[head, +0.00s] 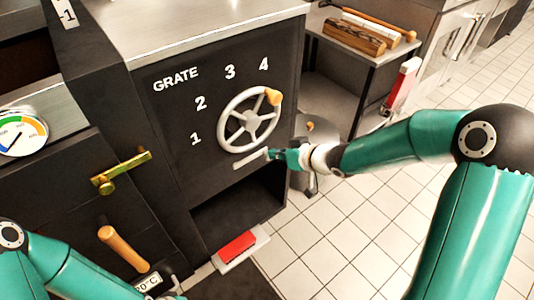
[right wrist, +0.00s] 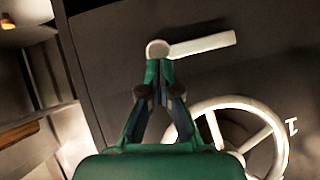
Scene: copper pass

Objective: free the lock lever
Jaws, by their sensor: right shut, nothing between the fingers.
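The lock lever (head: 250,160) is a short pale bar on the dark panel, just below the white handwheel (head: 229,130). In the head view it slopes slightly, its right end higher and beside my gripper. In the right wrist view the lever (right wrist: 203,45) runs from a round pivot (right wrist: 158,49) to a free end at the right. My right gripper (head: 277,155) is shut and empty, at the lever's right end. In the right wrist view its fingertips (right wrist: 158,66) are right at the pivot; I cannot tell whether they touch. My left gripper is out of view.
The handwheel has an orange knob (head: 273,97), beside the numbers 1 to 4. Below is a dark opening (head: 240,212) and a red-and-white block (head: 238,246). A brass handle (head: 120,172) is at the left. Tiled floor (head: 330,235) is clear at the right.

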